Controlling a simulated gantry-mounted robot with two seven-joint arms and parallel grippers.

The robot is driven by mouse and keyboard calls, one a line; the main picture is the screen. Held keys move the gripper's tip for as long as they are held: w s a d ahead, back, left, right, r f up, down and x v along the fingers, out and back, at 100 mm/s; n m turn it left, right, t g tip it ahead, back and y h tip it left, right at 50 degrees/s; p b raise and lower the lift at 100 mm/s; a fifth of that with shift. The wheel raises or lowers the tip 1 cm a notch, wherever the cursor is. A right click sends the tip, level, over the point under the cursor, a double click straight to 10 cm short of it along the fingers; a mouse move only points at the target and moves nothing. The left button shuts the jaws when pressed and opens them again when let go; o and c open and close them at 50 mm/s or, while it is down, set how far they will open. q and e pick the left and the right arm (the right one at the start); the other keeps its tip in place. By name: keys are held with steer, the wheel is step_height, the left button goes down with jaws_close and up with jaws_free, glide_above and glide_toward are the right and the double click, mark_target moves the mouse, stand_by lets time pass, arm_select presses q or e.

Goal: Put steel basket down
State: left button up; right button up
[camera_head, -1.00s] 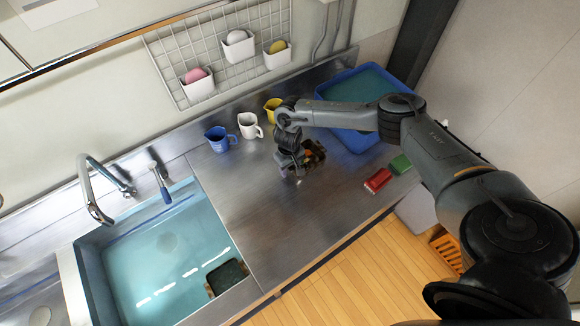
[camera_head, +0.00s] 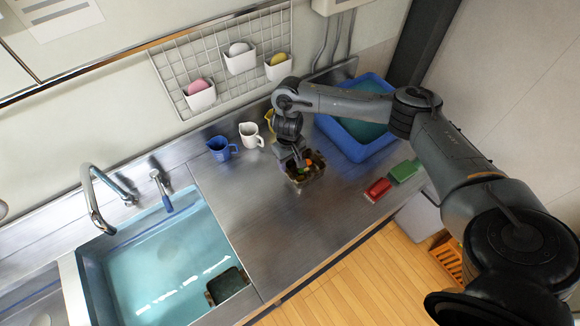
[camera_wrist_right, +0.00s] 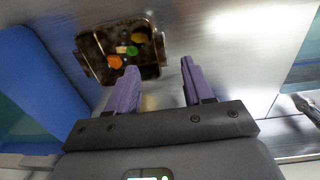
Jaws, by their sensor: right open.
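The steel basket (camera_head: 311,179) is a small dark tray with orange, green and yellow pieces in it. It stands on the steel counter, right of the sink; the wrist view shows it (camera_wrist_right: 95,47) from above, apparently level. My right gripper (camera_head: 298,158) is at the basket's far left side in the head view. In the right wrist view the two purple fingers (camera_wrist_right: 159,66) are spread, with nothing between them. One fingertip overlaps the basket's edge in that picture; I cannot tell whether it touches. My left gripper is in neither view.
A blue mug (camera_head: 221,149), a white mug (camera_head: 250,135) and a partly hidden yellow mug (camera_head: 269,117) stand behind. A blue tub (camera_head: 350,151) is close at right. Red (camera_head: 378,188) and green (camera_head: 404,171) blocks lie near the front edge. The sink (camera_head: 165,262) is left; counter between is clear.

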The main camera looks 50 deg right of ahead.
steer(key=a+f+n+t+y, duration=0.2)
steer(key=a+n, duration=0.2)
steer(key=a, duration=0.8)
steer(key=a+f+n+t+y, duration=0.15)
steer(key=a+n, duration=0.25)
steer(key=a, duration=0.8)
steer(key=s+a+r+n+t+y, duration=0.1)
steer(key=s+a+r+t, duration=0.25)
steer(key=a, duration=0.65)
steer(key=s+d+r+m+g+h, duration=0.3)
steer(key=s+d+h, duration=0.1)
steer(key=s+d, duration=1.1)
steer(key=shift+s+m, duration=0.3)
steer(key=shift+s, duration=0.8)
